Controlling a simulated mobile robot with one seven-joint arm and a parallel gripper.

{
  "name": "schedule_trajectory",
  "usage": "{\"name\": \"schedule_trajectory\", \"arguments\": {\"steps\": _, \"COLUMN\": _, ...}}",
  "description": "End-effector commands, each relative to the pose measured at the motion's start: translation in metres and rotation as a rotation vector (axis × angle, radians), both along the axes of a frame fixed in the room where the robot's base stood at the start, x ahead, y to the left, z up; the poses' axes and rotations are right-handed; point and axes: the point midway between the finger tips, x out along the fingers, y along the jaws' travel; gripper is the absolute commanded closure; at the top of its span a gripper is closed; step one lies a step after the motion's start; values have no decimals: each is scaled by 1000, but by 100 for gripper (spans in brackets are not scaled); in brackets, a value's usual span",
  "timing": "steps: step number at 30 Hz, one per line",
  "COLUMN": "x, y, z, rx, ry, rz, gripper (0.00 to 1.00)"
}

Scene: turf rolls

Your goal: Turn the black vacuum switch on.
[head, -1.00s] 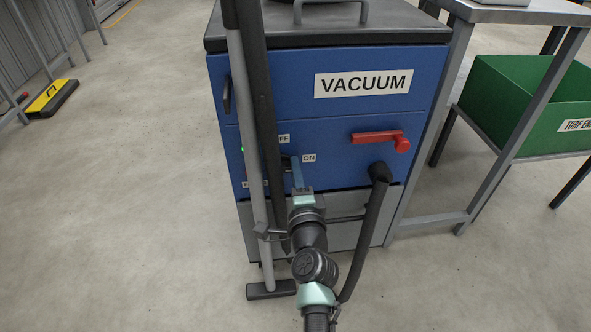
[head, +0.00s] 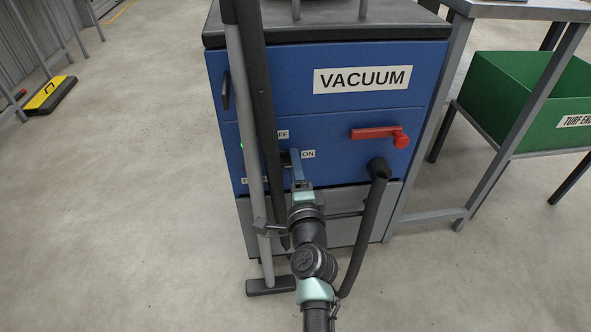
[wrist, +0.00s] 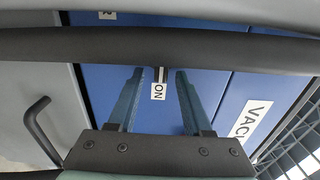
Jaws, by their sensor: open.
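The blue vacuum cabinet (head: 290,90) has its label (head: 362,79) on the upper front. My gripper (head: 296,160) points at the cabinet's lower panel, beside the ON label (head: 308,154). In the wrist view, my gripper (wrist: 160,75) is open, with one finger on each side of the ON label (wrist: 158,90). A small part of the black switch (wrist: 161,72) shows between the fingertips, with a pale line on it. A dark bar hides the rest. In the head view, a dark piece of the switch (head: 285,158) shows left of the fingers. I cannot tell whether they touch it.
A grey wand and black tube (head: 250,130) stand close on the left of my gripper. A red handle (head: 378,133) is to the upper right, and a black hose (head: 370,220) hangs below it. A metal table with a green bin (head: 520,100) is at the right.

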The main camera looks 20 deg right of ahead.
Motion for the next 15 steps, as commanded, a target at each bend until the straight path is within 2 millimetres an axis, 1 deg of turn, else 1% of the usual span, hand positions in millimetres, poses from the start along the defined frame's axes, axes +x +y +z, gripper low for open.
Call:
{"name": "schedule_trajectory", "arguments": {"steps": 4, "x": -7, "y": 2, "z": 0, "rx": 0, "ry": 2, "rz": 0, "gripper": 50}}
{"name": "schedule_trajectory", "arguments": {"steps": 7, "x": -18, "y": 5, "z": 1, "rx": 1, "ry": 3, "rz": 0, "gripper": 50}}
{"name": "schedule_trajectory", "arguments": {"steps": 15, "x": -66, "y": 19, "z": 0, "rx": 0, "ry": 3, "rz": 0, "gripper": 50}}
